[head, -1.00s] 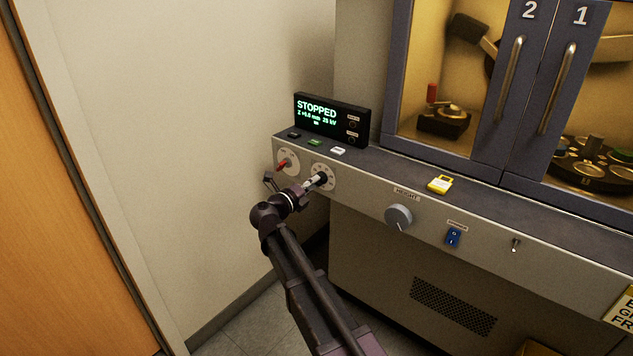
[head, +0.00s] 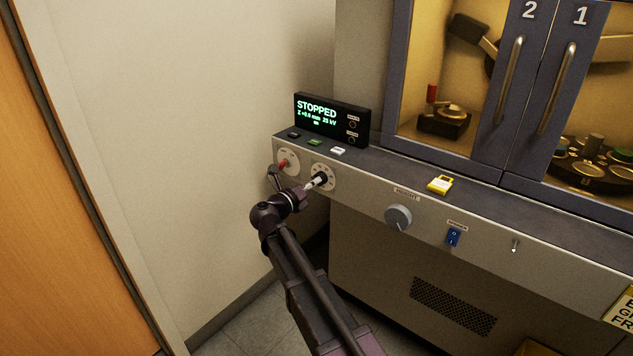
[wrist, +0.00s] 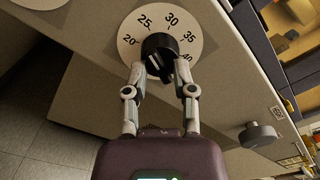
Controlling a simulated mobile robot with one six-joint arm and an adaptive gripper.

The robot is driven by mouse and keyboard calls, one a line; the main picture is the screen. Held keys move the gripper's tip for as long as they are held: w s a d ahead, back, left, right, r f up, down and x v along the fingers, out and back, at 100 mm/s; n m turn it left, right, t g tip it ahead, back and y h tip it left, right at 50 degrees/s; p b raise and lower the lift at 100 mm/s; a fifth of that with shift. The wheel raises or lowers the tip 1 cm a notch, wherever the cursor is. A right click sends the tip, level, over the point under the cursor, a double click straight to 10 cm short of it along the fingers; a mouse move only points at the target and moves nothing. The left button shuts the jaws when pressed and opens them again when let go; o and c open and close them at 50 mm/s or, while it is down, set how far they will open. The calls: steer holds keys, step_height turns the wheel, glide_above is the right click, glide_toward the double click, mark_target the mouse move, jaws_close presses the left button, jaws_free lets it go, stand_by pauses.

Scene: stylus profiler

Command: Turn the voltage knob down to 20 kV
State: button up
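The voltage knob (wrist: 160,52) is a black round knob with a ridge, on a white dial (wrist: 192,22) marked from 20 to 40. In the head view the knob (head: 320,179) sits on the panel's left part, partly behind my gripper (head: 314,184). In the wrist view my gripper (wrist: 162,68) is open, with one fingertip on each side of the knob and small gaps seeming to show. The display (head: 331,118) reads STOPPED and 25 kV. The knob's pointer mark is not clear.
A dial with a red lever (head: 284,163) is just left of the knob. The grey height knob (head: 398,217), a blue switch (head: 453,237) and a small toggle (head: 515,245) are to the right.

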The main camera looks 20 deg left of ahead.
steer(key=m, duration=0.6)
stand_by(0.4)
jaws_close()
steer(key=shift+o, duration=1)
jaws_free()
steer(key=shift+s, duration=0.1)
steer(key=v, duration=0.8)
steer(key=v, duration=1.2)
